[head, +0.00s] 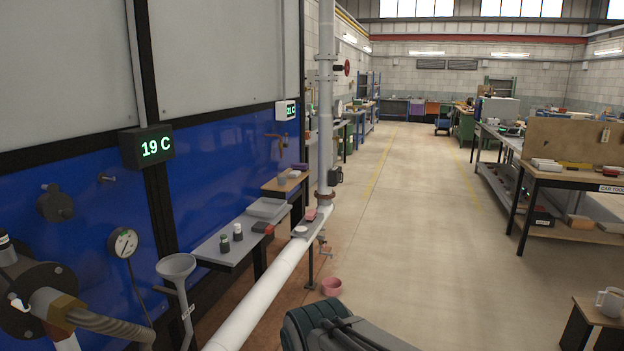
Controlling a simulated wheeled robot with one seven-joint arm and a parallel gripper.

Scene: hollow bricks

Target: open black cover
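A small dark round cover (55,204) is mounted on the blue wall panel at the left, above a large dark flange with a hose. It looks shut against the panel, and I cannot tell what is behind it. It is the likeliest match for the black cover, though other dark fittings are in view. A dark rounded part at the bottom centre seems to be my own arm. My gripper's fingers do not show.
A gauge (123,243) and a grey funnel (176,266) stand near the cover. A white pipe (262,306) runs along the floor side of a grey shelf (225,246). A pink bowl (331,286) is on the floor. The aisle (415,220) is clear; workbenches line the right.

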